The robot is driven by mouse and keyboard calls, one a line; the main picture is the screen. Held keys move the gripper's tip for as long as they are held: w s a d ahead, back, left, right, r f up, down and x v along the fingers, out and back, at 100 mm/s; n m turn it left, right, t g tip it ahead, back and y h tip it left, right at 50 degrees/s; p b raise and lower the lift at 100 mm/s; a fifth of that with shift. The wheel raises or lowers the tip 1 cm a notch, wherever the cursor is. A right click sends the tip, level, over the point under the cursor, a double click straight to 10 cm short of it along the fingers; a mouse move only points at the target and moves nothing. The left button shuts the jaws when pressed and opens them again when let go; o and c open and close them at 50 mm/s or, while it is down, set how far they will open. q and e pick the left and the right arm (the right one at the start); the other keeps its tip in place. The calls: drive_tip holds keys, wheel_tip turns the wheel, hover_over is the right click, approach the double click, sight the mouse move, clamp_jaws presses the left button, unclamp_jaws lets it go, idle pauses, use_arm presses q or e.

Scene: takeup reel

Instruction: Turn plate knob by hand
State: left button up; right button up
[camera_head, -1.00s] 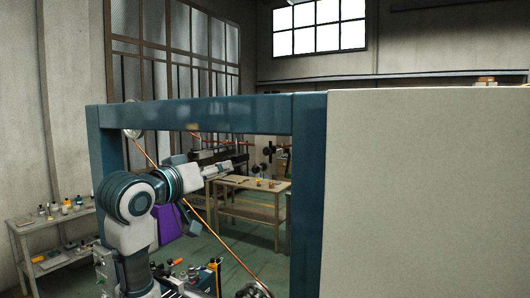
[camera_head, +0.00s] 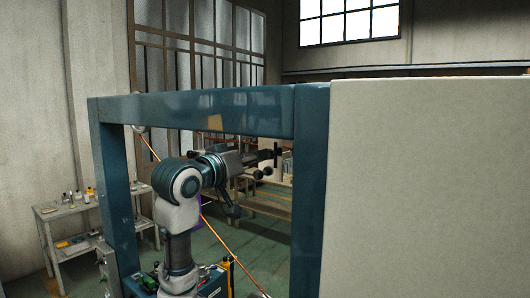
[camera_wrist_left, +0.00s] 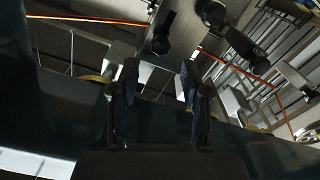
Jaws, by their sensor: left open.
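Dark round knobs on a star-like handle (camera_head: 266,172) show in the head view, seen through the blue frame opening. In the left wrist view, a dark knob (camera_wrist_left: 160,45) and a larger dark knobbed part (camera_wrist_left: 258,62) lie beyond the fingers. My left gripper (camera_head: 254,157) points right toward the knobs in the head view. In the wrist view its two dark fingers (camera_wrist_left: 160,82) are apart with no knob between them. Contact with a knob cannot be made out. Which knob is the plate knob is not clear. My right gripper is not in view.
A blue frame (camera_head: 215,105) surrounds my left arm, and a large pale panel (camera_head: 430,180) blocks the right side. An orange cable (camera_head: 218,235) runs diagonally behind the arm. A side table (camera_head: 72,246) with small bottles stands at the left. A workbench (camera_head: 262,203) stands behind.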

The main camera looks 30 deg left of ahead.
sight(273, 156)
use_arm(q)
drive_tip(key=w+p, duration=0.1)
drive_tip(key=w, duration=0.1)
drive_tip(key=w+d, duration=0.1)
drive_tip(key=w, duration=0.2)
drive_tip(key=shift+w+d+f+p, duration=0.1)
drive_tip(key=shift+w+d+p, duration=0.05)
drive_tip(key=shift+w+p, duration=0.2)
drive_tip(key=shift+w+d+f, duration=0.15)
drive_tip(key=shift+w+d, duration=0.1)
drive_tip(key=shift+w, duration=0.35)
drive_tip(key=shift+s+a, duration=0.3)
drive_tip(key=shift+a, duration=0.5)
drive_tip(key=c, duration=0.8)
drive_tip(key=shift+d, duration=0.35)
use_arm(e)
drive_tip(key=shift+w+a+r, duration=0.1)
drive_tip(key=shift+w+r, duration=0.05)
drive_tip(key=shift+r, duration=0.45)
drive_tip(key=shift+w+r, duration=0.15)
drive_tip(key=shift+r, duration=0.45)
